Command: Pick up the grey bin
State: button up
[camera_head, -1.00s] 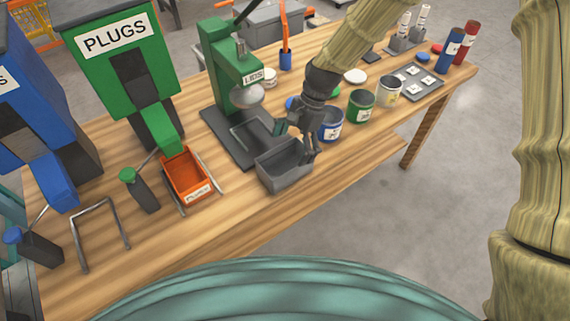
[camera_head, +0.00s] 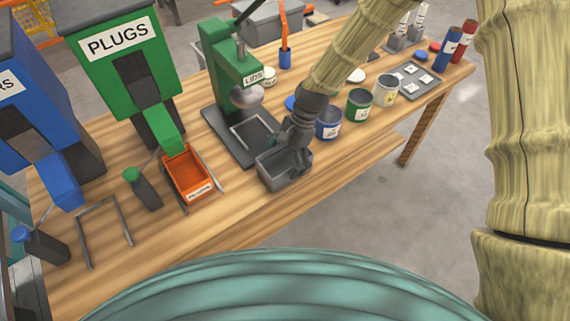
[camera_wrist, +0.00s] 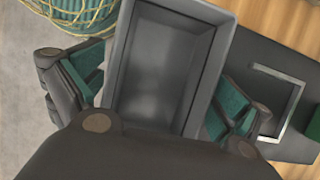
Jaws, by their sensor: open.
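The grey bin (camera_head: 270,173) stands on the wooden table near its front edge, in front of the green lid press. Its inside looks empty in the wrist view, where the bin (camera_wrist: 165,65) fills the upper middle. My gripper (camera_head: 295,160) is over the right part of the bin, pointing down. In the wrist view my gripper (camera_wrist: 155,100) is open, with one teal-padded finger on each side of the bin's walls. A small gap shows by the left finger; I cannot tell whether the right finger touches. My gripper hides part of the bin's right end in the head view.
The green LIDS press (camera_head: 228,65) stands behind the bin on a dark base. An orange bin (camera_head: 190,178) sits to the left. Blue (camera_head: 328,123), green (camera_head: 359,105) and white cans stand to the right. The table's front edge is close.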

jog(key=c, duration=1)
jog(key=shift+r, duration=0.1)
